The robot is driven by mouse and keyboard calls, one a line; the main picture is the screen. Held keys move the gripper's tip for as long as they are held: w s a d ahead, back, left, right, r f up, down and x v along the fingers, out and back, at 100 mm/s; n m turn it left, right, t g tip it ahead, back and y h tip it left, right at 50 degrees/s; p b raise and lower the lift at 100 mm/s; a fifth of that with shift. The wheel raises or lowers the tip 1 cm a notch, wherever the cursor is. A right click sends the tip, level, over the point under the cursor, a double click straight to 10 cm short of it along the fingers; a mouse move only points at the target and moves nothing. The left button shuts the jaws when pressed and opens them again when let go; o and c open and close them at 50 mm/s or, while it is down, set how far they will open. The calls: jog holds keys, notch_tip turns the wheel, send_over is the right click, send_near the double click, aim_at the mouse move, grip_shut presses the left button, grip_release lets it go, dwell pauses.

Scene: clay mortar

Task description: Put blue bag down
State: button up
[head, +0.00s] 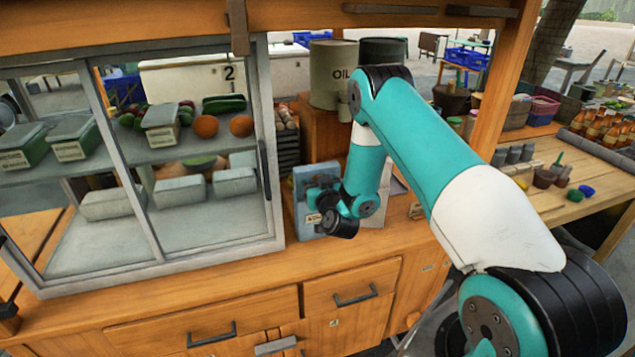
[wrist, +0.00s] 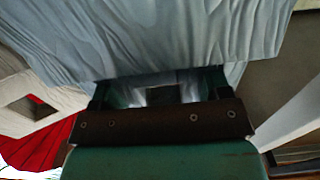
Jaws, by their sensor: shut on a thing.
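The blue bag (head: 304,178) is a pale blue, upright shape just right of the glass case, over the wooden counter. In the wrist view the blue bag (wrist: 170,40) shows as creased grey-blue material filling the upper part. My gripper (head: 322,200) is in front of the bag in the head view. In the wrist view my gripper (wrist: 160,88) is shut on the bag's near edge. The bag's lower edge appears close to the counter top; I cannot tell whether it touches. The fingertips are partly hidden by the bag.
A glass display case (head: 160,160) with boxes and vegetables stands left of the bag. An oil drum (head: 333,70) stands behind. Drawers (head: 352,285) are below the counter. A wooden post (head: 507,70) rises at right, with a side table (head: 560,165) holding small pots beyond.

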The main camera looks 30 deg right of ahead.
jog(key=shift+f, duration=0.1)
jog(key=o, duration=0.9)
jog(key=b+v, duration=0.6)
jog(key=v, duration=0.5)
jog(key=s+a+r+n+g+y, duration=0.3)
jog(key=a+r+g+y, duration=0.15)
jog(key=a, duration=0.55)
jog(key=s+a+r+n+g+y, duration=0.25)
jog(key=a+r+g+y, duration=0.2)
jog(key=a, duration=0.55)
jog(key=s+a+r+n+g, duration=0.1)
jog(key=s+r+g, duration=0.1)
jog(key=s, duration=0.5)
jog(key=s+a+r+n+g, duration=0.1)
jog(key=s+r+n+g, duration=0.1)
jog(key=s, duration=0.5)
jog(key=s+a+r+n+g, duration=0.1)
jog(key=s+r+g, duration=0.2)
jog(key=s, duration=0.4)
jog(key=shift+s+a+n+g, duration=0.25)
jog(key=shift+a+n+g, duration=0.1)
jog(key=shift+g, duration=0.35)
